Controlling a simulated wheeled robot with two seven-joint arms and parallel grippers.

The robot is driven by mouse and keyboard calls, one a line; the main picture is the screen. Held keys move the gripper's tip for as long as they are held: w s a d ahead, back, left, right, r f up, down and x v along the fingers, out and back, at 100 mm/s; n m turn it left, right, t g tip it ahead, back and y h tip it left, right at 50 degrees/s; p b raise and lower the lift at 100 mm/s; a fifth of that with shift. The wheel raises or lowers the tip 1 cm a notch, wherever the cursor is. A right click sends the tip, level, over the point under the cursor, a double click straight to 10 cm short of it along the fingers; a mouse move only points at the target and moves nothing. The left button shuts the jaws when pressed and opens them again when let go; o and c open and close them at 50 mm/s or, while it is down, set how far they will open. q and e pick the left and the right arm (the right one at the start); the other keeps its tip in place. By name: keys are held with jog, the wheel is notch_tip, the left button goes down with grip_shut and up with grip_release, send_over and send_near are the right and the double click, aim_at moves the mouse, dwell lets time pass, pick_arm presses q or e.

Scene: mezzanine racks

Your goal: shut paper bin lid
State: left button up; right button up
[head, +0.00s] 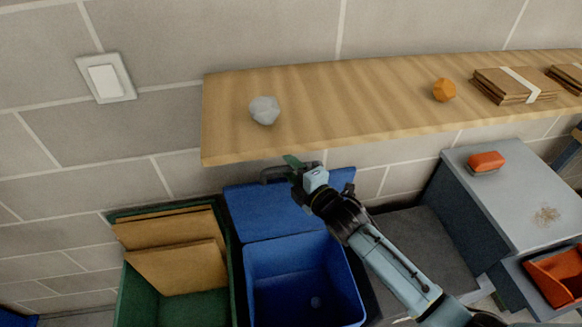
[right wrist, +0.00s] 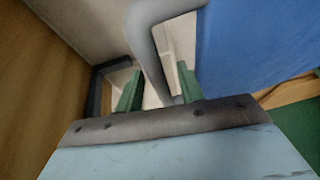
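The blue bin (head: 300,275) stands below the wooden shelf. Its blue lid (head: 265,212) is open, tipped up and back towards the wall. A dark handle (head: 272,174) sits at the lid's upper edge. My right gripper (head: 291,165) is at this handle, and its green fingers are open. In the right wrist view the grey handle (right wrist: 150,45) passes between the two green fingers (right wrist: 158,88), with gaps on both sides; whether they touch it is unclear. The blue lid (right wrist: 255,45) fills the right of that view. My left gripper is not in view.
A green bin (head: 222,262) with cardboard stands left of the blue bin. The wooden shelf (head: 340,105) hangs close above my gripper, holding a grey crumpled ball (head: 264,110), an orange lump (head: 444,90) and cardboard stacks. A grey cabinet (head: 525,195) with a red-orange block stands right.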

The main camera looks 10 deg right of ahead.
jog(key=shift+w, duration=0.15)
grip_shut()
jog(key=shift+a, duration=0.1)
